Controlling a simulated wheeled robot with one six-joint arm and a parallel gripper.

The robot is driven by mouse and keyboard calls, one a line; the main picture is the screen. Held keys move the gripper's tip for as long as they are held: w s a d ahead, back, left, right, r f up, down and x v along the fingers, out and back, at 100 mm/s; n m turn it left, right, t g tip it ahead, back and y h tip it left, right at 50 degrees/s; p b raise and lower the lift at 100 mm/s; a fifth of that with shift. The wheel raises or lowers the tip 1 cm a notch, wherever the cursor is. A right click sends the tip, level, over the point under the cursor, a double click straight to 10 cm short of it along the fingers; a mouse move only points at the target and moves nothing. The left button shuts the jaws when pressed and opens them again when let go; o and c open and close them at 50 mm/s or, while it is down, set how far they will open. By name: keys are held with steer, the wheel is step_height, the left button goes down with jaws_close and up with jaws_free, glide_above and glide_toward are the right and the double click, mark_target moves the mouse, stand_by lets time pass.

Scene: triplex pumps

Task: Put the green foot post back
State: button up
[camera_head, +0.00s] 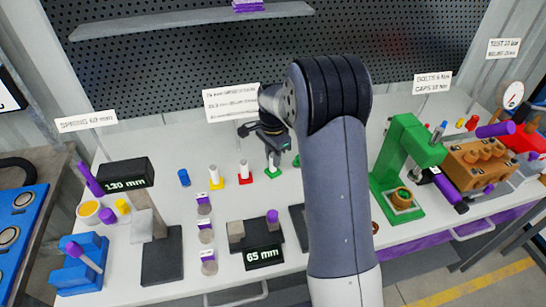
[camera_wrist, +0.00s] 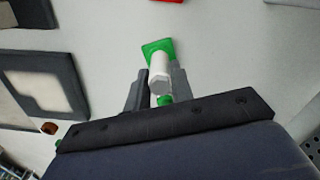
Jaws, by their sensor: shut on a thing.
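The green foot post (camera_head: 273,171) is a white post on a square green foot, in line with the other foot posts in the head view. My gripper (camera_head: 272,143) is shut on it from above. In the wrist view, the post (camera_wrist: 159,68) is upright between the two grey fingers of my gripper (camera_wrist: 158,90), with the green foot beyond the fingertips. Whether the foot touches the table cannot be told. My wrist hides part of the post's top.
A red foot post (camera_head: 245,170) and a yellow foot post (camera_head: 216,175) stand to the left, close by. A green press (camera_head: 408,150) stands on the right. The 65 mm block (camera_head: 264,257) is at the front.

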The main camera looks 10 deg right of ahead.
steer(key=shift+f, duration=0.4)
steer(key=shift+c, duration=0.4)
steer(key=o, duration=0.9)
step_height(320, 180, up, 12)
steer(key=shift+b, duration=0.35)
